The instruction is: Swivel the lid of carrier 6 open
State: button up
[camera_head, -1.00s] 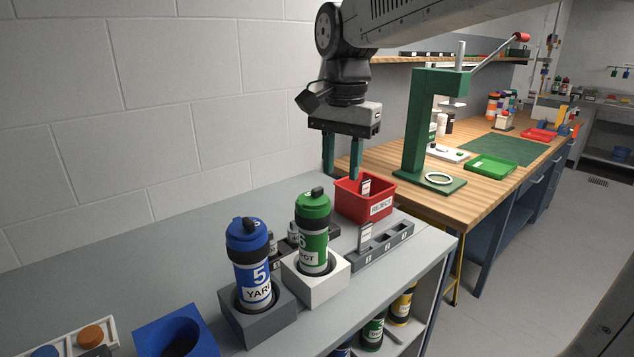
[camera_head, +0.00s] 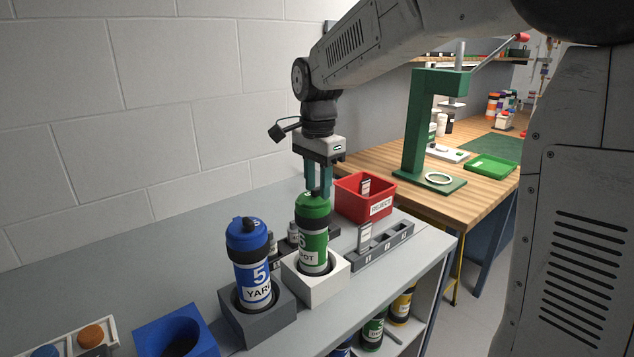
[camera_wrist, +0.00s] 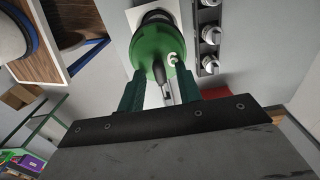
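Carrier 6 is a green canister (camera_head: 313,250) with a green lid (camera_head: 313,207), upright in a white block holder (camera_head: 325,284). The lid looks closed. In the wrist view its green lid (camera_wrist: 149,48) bears a white 6, with a dark bar (camera_wrist: 157,72) running across it towards me. My gripper (camera_head: 318,194) points down just above and at the lid. In the wrist view my gripper (camera_wrist: 162,80) has its two green fingers apart, one each side of the bar. I cannot tell whether they touch the lid.
A blue carrier 5 (camera_head: 248,262) stands close by on the left in a grey block (camera_head: 261,327). A red reject bin (camera_head: 353,208) and a grey slotted rack (camera_head: 372,252) stand to the right. A blue cup holder (camera_head: 150,336) is at the front left.

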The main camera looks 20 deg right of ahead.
grip_shut()
jog(key=shift+w, duration=0.1)
